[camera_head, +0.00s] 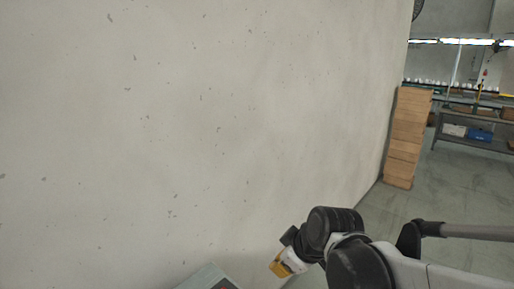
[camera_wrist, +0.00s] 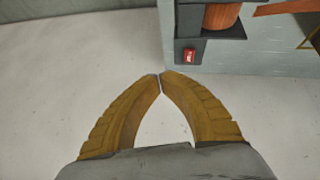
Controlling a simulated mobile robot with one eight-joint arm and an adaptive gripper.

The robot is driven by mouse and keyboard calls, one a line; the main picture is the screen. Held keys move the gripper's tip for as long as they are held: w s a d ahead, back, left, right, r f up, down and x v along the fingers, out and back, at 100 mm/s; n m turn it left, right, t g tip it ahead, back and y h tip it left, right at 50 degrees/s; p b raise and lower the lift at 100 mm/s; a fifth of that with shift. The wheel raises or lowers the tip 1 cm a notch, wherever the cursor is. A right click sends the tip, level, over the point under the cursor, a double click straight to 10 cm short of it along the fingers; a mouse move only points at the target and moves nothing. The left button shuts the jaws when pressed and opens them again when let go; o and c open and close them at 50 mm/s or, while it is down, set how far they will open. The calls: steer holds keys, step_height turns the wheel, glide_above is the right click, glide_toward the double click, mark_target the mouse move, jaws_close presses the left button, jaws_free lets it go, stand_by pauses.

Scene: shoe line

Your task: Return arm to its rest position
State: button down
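My gripper (camera_wrist: 160,77) shows in the wrist view with its two yellow-brown fingers meeting at the tips. Nothing shows between the fingers. In the head view my gripper (camera_head: 279,265) is a small yellow shape at the bottom, at the end of my folded black and white arm. It is in front of the pale wall there, and its fingertips are hard to make out.
A large pale wall (camera_head: 190,120) fills most of the head view. A grey box-like unit (camera_wrist: 250,60) with a red switch (camera_wrist: 189,56) stands close beyond my fingertips. Stacked cardboard boxes (camera_head: 407,138) and a shelf bench (camera_head: 470,128) stand at right. Open floor (camera_head: 440,200) lies before them.

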steer(key=s+d+r+m+t+h, duration=0.1)
steer(key=s+d+m+h, duration=0.2)
steer(key=s+d+m, duration=0.7)
steer(key=s+d, duration=0.3)
steer(key=s, duration=0.1)
steer(key=shift+s+d+r+m+h, duration=0.3)
steer(key=shift+s+m, duration=0.1)
steer(key=shift+a, duration=0.1)
